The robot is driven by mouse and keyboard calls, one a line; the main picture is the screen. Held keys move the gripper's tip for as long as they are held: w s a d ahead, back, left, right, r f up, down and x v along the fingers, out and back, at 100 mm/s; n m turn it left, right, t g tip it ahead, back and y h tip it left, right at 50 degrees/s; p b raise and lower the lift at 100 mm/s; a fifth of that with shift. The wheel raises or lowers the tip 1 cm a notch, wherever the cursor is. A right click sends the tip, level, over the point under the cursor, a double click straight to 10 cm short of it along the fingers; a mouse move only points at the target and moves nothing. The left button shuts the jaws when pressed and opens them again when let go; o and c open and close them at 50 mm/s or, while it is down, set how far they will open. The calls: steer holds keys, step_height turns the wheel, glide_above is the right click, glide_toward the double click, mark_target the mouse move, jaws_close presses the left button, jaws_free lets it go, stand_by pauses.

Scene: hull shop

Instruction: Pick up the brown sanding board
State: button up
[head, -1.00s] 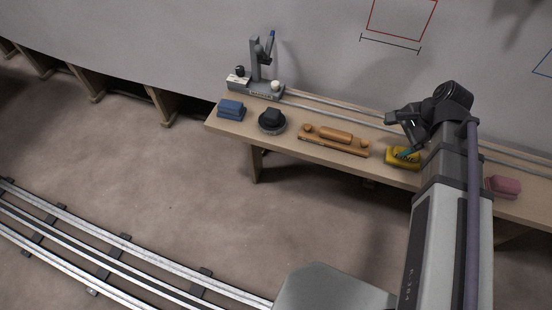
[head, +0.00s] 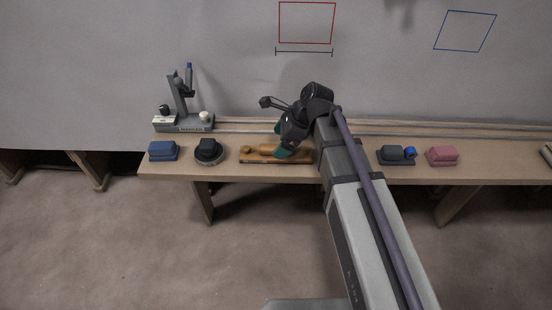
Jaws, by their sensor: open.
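The brown sanding board (head: 256,157) lies on the bench in the head view, left of my arm. It is a long flat board with a knob at its left end and a rounded handle along its middle. My gripper (head: 283,142), with teal fingertips, is open at the board's right half and covers part of it from the camera. I cannot tell whether the fingertips touch the board or hover just above it.
A round dark sander (head: 208,152) and a blue block (head: 163,151) stand to the left on the bench (head: 300,174). A grey stand (head: 183,122) is behind them. A grey tool with a blue knob (head: 396,154) and a pink block (head: 441,156) are right of my arm. Rails run along the bench's back.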

mark_target(273, 150)
steer(key=b+x, duration=0.4)
steer(key=shift+d+f, duration=0.1)
steer(key=shift+f, duration=0.4)
steer(key=shift+a+f+b, duration=0.15)
steer(key=shift+a+b, duration=0.1)
steer(key=shift+b, duration=0.1)
steer(key=c, duration=1.2)
steer(key=shift+o, duration=0.2)
